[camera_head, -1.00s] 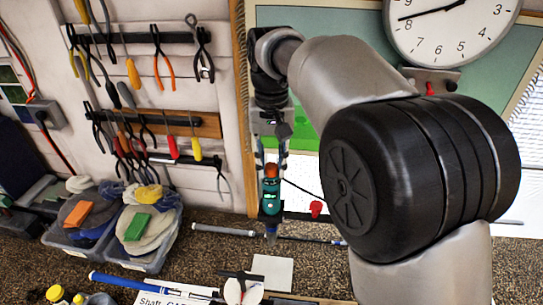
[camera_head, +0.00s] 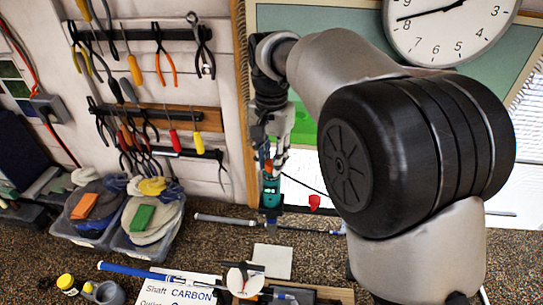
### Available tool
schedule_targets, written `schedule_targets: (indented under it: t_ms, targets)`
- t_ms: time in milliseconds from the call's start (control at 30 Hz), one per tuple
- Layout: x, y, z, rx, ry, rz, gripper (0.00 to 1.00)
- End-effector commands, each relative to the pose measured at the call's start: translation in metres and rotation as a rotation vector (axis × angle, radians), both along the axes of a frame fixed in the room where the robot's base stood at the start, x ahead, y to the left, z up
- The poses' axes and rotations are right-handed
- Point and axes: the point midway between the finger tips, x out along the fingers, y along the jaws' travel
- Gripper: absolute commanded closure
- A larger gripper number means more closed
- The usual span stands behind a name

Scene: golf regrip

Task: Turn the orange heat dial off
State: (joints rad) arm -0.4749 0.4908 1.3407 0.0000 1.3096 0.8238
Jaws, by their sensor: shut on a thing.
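The orange heat dial (camera_head: 267,164) shows as a small orange patch at the top of a teal heat tool (camera_head: 271,190), left of centre at the back of the bench. The tool stands upright. My gripper (camera_head: 273,160) points down from above, and its fingers are shut on the orange dial. The fingers partly cover the dial, so its setting cannot be read.
A red knob-like part (camera_head: 314,203) is right of the tool. A golf shaft (camera_head: 225,219) lies in front. A blue-gripped club (camera_head: 130,269), a white square (camera_head: 271,261) and tubs of cloths (camera_head: 125,247) are nearer. Pliers hang on the left wall.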

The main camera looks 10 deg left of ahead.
Motion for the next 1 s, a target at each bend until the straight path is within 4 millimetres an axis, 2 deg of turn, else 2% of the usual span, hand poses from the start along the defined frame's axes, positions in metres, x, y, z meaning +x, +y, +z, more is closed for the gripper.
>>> schedule_targets:
  t_ms: [367, 400, 700, 1000]
  targets:
    - [0.0001, -0.0003, 0.0002, 0.0, 0.0, -0.003, 0.99]
    - [0.0001, -0.0003, 0.0002, 0.0, 0.0, -0.003, 0.73]
    - [0.0, -0.0001, 0.0001, 0.0, 0.0, -0.003, 0.53]
    - [0.0, 0.0, 0.0008, 0.0, 0.0, -0.002, 0.53]
